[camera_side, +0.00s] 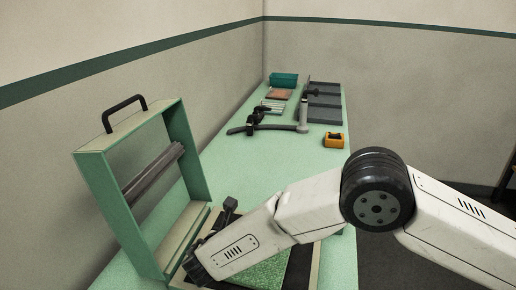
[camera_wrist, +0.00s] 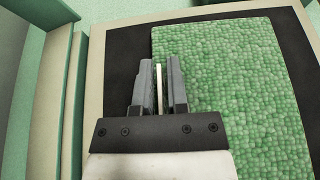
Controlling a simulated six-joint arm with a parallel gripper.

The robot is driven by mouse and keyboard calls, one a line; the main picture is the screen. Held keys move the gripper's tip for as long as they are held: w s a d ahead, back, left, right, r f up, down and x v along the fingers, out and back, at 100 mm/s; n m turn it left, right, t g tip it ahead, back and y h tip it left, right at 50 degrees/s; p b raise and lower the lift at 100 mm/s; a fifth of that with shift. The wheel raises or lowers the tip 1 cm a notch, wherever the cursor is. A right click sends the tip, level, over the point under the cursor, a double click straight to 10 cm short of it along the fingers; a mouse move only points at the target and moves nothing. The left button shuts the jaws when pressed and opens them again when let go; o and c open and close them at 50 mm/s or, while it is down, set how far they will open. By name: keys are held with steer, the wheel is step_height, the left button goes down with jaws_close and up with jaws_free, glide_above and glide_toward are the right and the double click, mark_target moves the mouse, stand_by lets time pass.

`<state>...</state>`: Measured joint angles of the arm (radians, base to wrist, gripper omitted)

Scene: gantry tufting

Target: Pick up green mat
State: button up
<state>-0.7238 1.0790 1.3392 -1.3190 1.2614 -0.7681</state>
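The green mat (camera_wrist: 232,70) has a pebbly, mottled surface. It lies on a dark bed and fills the right half of the wrist view. In the side view the green mat (camera_side: 262,274) shows only partly, below my forearm. My gripper (camera_wrist: 160,68) is over the mat's left edge, its two grey fingers a little apart. A thin upright cream strip (camera_wrist: 160,82) stands between the fingers; I cannot tell whether it belongs to the mat. In the side view my gripper is mostly hidden behind my wrist.
The dark bed (camera_wrist: 125,55) has a beige frame. A green upright lid (camera_side: 108,188) with a black handle stands at its left. Farther back on the bench are an orange block (camera_side: 334,140), a teal bin (camera_side: 284,80), grey trays and a clamp-like tool. The bench middle is clear.

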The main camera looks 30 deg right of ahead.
jaws_close()
steer(key=shift+r, duration=0.15)
steer(key=shift+r, duration=1.45)
steer(key=s+d+r, duration=0.5)
steer(key=s+r, duration=0.4)
steer(key=s, duration=0.4)
steer(key=shift+r, duration=0.4)
